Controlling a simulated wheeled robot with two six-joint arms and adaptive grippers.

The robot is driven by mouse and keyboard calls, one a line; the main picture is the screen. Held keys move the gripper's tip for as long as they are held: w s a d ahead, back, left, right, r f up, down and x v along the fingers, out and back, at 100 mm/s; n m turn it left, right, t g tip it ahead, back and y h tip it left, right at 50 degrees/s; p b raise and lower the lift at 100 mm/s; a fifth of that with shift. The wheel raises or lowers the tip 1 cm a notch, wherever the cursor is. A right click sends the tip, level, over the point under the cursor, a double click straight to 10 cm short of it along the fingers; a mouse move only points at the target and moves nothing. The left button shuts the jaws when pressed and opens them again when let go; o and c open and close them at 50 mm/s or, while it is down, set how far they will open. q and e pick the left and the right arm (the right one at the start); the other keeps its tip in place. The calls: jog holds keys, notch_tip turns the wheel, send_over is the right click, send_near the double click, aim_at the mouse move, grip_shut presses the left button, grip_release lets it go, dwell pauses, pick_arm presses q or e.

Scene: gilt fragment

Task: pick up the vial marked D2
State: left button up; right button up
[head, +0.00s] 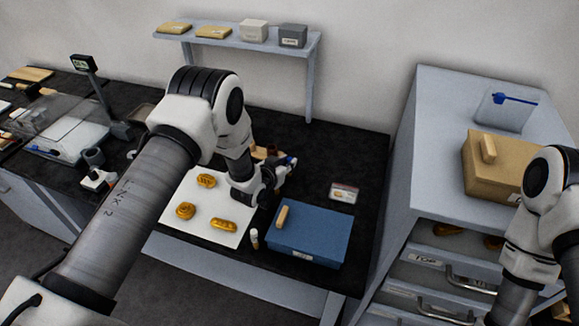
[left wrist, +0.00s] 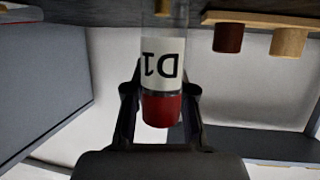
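My left gripper (head: 287,168) is beyond the white sheet, left of the blue box's far side. In the left wrist view its fingers (left wrist: 162,90) flank a clear vial with a red cap (left wrist: 162,110) and a white label (left wrist: 163,65). The label appears upside down and reads D1, not D2. The fingers look closed against its sides. A wooden rack (left wrist: 262,18) holds a dark red cap (left wrist: 228,38) and a tan cap (left wrist: 288,42); their labels are hidden. The rack also shows partly behind my gripper in the head view (head: 263,152). No D2 mark is legible. My right gripper is out of frame.
A white sheet (head: 240,225) bears several gold pieces. A blue box (head: 320,235) and a small pale bottle (head: 254,240) stand near the front edge. A small labelled case (head: 343,192) lies behind the box. A grey drawer cabinet (head: 432,150) stands at right.

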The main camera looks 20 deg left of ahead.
pick_arm(q)
grip_shut()
